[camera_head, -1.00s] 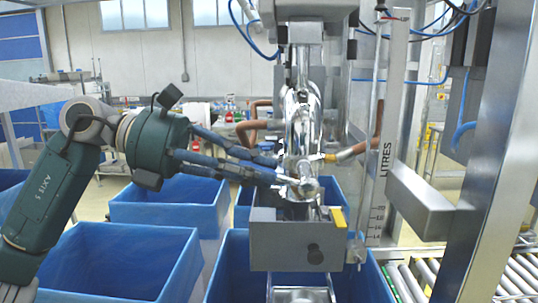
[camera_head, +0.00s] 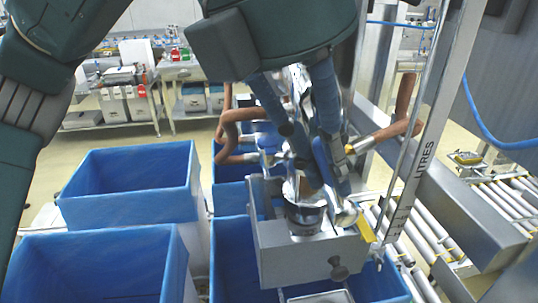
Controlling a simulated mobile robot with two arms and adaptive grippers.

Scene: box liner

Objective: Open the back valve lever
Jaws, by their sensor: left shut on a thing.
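The chrome filling valve (camera_head: 303,190) stands over a grey metal box with a black knob (camera_head: 338,268). My left gripper (camera_head: 314,152) comes down from above, with its dark blue fingers around the upper rear part of the valve. It is shut on a part there, at the place of the back valve lever; the fingers and the gripper body hide most of that lever, so its angle cannot be told. My right gripper is not in view.
Blue-lined boxes (camera_head: 130,182) stand at the left and below the valve. Brown hoses (camera_head: 398,118) run to both sides of it. A grey post with a LITRES scale (camera_head: 424,165) and a roller conveyor (camera_head: 405,245) are at the right.

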